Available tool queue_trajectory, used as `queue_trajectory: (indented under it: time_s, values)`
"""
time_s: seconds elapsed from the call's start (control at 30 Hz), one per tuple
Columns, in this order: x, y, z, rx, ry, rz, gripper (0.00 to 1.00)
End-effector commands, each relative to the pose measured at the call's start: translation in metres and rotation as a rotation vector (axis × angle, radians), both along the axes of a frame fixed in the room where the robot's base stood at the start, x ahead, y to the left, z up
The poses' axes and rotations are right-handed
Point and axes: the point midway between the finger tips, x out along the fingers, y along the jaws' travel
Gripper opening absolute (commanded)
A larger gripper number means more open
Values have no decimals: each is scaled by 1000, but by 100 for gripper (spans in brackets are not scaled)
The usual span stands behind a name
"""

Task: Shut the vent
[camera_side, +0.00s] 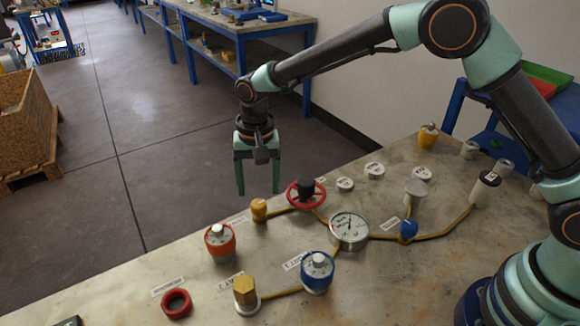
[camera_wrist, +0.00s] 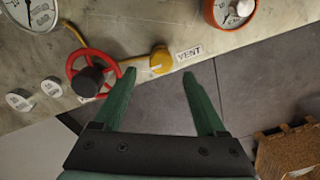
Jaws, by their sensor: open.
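The vent is a small yellow knob (camera_side: 259,211) at the far edge of the table, at the end of a brown-yellow pipe. In the wrist view the yellow knob (camera_wrist: 160,60) sits beside a label reading "VENT" (camera_wrist: 188,54). My gripper (camera_side: 258,192) is open and empty, pointing down, its fingertips above the table near the knob. In the wrist view my gripper (camera_wrist: 159,74) has its two green fingers spread, with the knob just beyond and between the tips. I cannot tell the exact height gap or whether the vent is open.
A red handwheel (camera_side: 306,195) with a black hub stands right of the knob. An orange vessel (camera_side: 220,242) stands in front to the left. A dial gauge (camera_side: 349,231), a blue vessel (camera_side: 317,273) and a yellow hex fitting (camera_side: 245,292) are nearer the camera.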

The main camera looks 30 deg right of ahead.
Motion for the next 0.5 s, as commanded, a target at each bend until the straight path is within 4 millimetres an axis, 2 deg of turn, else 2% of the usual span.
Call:
queue_trajectory:
  time_s: [0.03, 0.2, 0.5]
  values:
    - [-1, 0, -10, -1, 4, 0, 74]
    - [0, 1, -33, -1, 3, 0, 74]
    - [1, 2, -46, 0, 0, 0, 74]
